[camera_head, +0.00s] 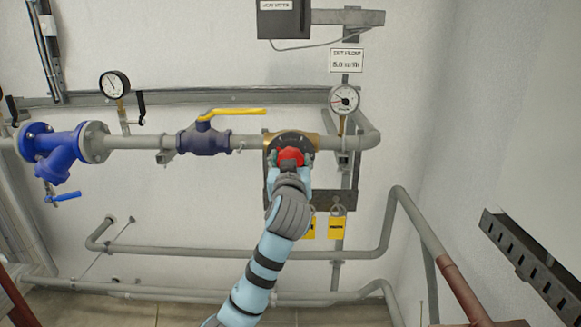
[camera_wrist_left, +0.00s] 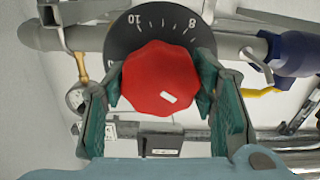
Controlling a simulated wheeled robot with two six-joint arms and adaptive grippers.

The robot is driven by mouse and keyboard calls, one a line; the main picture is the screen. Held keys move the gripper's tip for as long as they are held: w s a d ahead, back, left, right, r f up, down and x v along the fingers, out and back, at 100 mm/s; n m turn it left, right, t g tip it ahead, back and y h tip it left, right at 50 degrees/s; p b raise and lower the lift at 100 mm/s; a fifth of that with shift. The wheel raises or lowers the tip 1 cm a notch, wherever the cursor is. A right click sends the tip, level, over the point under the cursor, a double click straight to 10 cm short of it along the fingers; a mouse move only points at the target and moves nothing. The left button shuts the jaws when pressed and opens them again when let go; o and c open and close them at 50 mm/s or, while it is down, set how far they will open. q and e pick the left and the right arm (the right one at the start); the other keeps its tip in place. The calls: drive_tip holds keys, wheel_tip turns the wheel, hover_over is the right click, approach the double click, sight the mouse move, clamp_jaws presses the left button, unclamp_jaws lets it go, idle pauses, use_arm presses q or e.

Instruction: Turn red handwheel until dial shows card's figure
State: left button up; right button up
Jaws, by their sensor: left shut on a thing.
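The red handwheel (camera_head: 291,157) sits on the brass valve (camera_head: 271,141) in the pipe. A dark scale disc (camera_wrist_left: 158,27) with white figures lies behind it in the left wrist view. My left gripper (camera_head: 290,171) is shut on the red handwheel (camera_wrist_left: 161,80), with one finger on each side. The round dial gauge (camera_head: 344,99) stands right of the valve; its needle is visible but too small to read exactly. The card (camera_head: 346,60) hangs above the gauge; its print is blurred, with a figure on the lower line. My right gripper is not in view.
A blue valve with a yellow lever (camera_head: 232,113) is on the pipe left of the handwheel. A blue strainer (camera_head: 58,148) and another gauge (camera_head: 115,84) are farther left. Yellow tags (camera_head: 337,227) hang below the valve. Grey pipes run low along the wall.

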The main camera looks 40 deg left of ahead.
use_arm(q)
drive_tip(key=n+b, duration=0.1)
drive_tip(key=n, duration=0.1)
drive_tip(key=n+b, duration=0.1)
drive_tip(key=n, duration=0.1)
drive_tip(key=n+b, duration=0.1)
drive_tip(key=n, duration=0.1)
drive_tip(key=shift+f+b, duration=0.3)
drive_tip(key=shift+b, duration=0.1)
drive_tip(key=shift+r+n+b, duration=0.1)
drive_tip(key=shift+n+b, duration=1.4)
drive_tip(key=shift+n, duration=1)
drive_tip(key=o, duration=0.9)
drive_tip(key=shift+o, duration=1.4)
drive_tip(key=shift+r, duration=0.15)
drive_tip(key=v, duration=1.2)
drive_tip(key=shift+d, duration=0.15)
